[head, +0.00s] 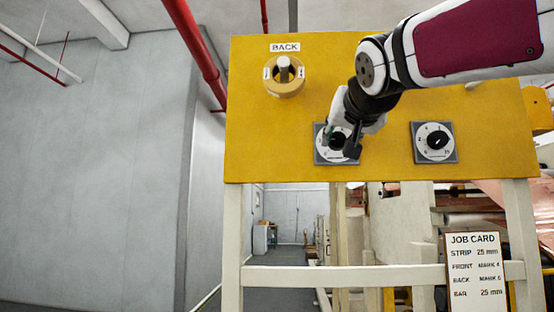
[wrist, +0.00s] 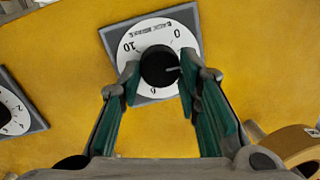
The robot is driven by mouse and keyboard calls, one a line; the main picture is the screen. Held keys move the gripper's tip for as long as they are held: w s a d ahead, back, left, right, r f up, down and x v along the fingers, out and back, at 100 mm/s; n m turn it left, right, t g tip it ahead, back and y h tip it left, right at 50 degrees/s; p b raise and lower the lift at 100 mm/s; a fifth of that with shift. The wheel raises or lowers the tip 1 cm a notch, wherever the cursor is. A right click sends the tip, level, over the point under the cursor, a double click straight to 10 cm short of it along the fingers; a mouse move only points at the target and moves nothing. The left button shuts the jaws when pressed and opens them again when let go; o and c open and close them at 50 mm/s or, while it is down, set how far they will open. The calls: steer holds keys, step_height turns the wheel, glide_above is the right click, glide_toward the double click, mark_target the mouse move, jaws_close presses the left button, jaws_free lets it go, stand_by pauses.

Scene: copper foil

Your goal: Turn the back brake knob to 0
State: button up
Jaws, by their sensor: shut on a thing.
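The back brake knob (wrist: 159,67) is a black round knob on a white dial (wrist: 152,32) with a grey square plate. In the wrist view the dial appears turned, with its lettering at the top, 10 at upper left and 0 at upper right. The knob's pale pointer line points right, below the 0 and not at it. My gripper (wrist: 160,72) is shut on the knob, one green-padded finger on each side. In the head view the same dial (head: 321,152) is the left one on the panel, and my gripper (head: 343,140) partly hides it.
The dials sit on a yellow panel (head: 390,170). A similar dial (head: 433,142) is to the right. A yellow round fitting (head: 284,85) with a grey post is upper left, under a BACK label (head: 285,47). A job card (head: 475,270) hangs below right.

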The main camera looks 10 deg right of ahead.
steer(key=n+p, duration=0.1)
steer(key=n, duration=0.3)
steer(key=shift+g+h, duration=0.3)
steer(key=shift+a+n+h+p, duration=0.15)
steer(key=shift+n+p, duration=0.1)
steer(key=shift+n, duration=0.95)
steer(key=shift+a+n+h+p, duration=0.1)
steer(key=shift+n+h+p, duration=0.1)
steer(key=shift+n, duration=1)
steer(key=o, duration=1.2)
steer(key=shift+c, duration=0.2)
steer(key=s+a+r, duration=0.1)
steer(key=s+a, duration=0.1)
steer(key=s, duration=0.9)
steer(key=shift+s+r, duration=0.2)
steer(key=shift+s, duration=0.15)
